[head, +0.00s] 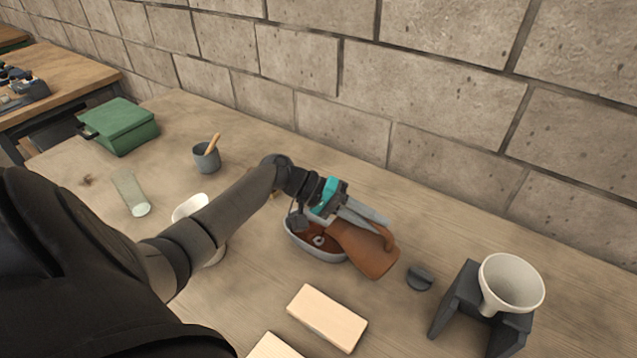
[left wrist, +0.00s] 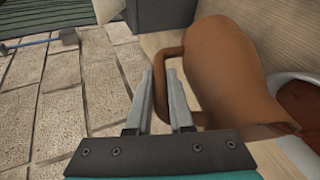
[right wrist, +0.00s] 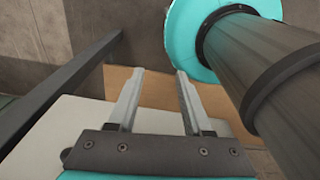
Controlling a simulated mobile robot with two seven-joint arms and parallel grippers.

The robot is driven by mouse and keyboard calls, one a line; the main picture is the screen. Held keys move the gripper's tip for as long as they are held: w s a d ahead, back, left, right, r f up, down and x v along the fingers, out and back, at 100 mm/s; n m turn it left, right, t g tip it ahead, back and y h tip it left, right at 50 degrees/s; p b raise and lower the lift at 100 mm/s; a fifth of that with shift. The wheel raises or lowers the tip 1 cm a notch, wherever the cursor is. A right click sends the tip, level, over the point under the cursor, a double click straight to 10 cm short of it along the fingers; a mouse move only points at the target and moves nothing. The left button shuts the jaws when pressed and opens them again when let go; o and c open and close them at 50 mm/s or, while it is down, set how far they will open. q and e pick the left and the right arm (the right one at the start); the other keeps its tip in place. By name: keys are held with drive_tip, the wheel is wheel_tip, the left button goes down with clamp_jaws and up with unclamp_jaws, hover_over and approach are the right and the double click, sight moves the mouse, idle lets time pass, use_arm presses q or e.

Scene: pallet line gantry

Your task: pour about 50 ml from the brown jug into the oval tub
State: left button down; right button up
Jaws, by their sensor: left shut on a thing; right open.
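The brown jug (head: 368,252) is tipped over, its mouth end low at the oval tub (head: 333,256) and its base toward the right. In the left wrist view the jug (left wrist: 230,70) leans with its lip at the tub's pale rim (left wrist: 298,155). Brown contents show in the tub; no falling stream can be made out. My left gripper (head: 372,218) is shut on the jug's handle, which passes by its fingers in the left wrist view (left wrist: 165,85). My right gripper (right wrist: 160,78) is open and empty, away from the jug, and out of the head view.
A white funnel (head: 512,283) sits on a dark stand (head: 460,295) at the right. A dark small piece (head: 420,278) and a pale wood block (head: 327,318) lie near the jug. A white bowl (head: 190,207), glass (head: 130,193), grey cup (head: 206,158) and green box (head: 120,124) stand left.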

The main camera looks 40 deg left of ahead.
sight(389, 232)
use_arm(q)
drive_tip(key=shift+r, duration=0.1)
idle(0.3)
drive_tip(key=shift+d+r+p, duration=0.3)
drive_tip(key=shift+r+p, duration=0.05)
drive_tip(key=shift+p, duration=0.6)
drive_tip(key=shift+d+f+m+y+p, duration=0.4)
drive_tip(key=shift+d+f+y+p, duration=0.3)
drive_tip(key=shift+y+p, duration=0.45)
drive_tip(key=shift+w+d+f, duration=0.1)
drive_tip(key=shift+d+f, duration=0.05)
drive_tip(key=shift+f, duration=0.05)
drive_tip(key=d+r+y+p, duration=0.1)
drive_tip(key=p, duration=0.4)
drive_tip(key=shift+r+y, duration=0.25)
drive_tip(key=shift+y, duration=0.1)
drive_tip(key=shift+d+f+g+p, duration=0.2)
drive_tip(key=shift+f+g+p, duration=0.05)
drive_tip(key=shift+g+p, duration=0.1)
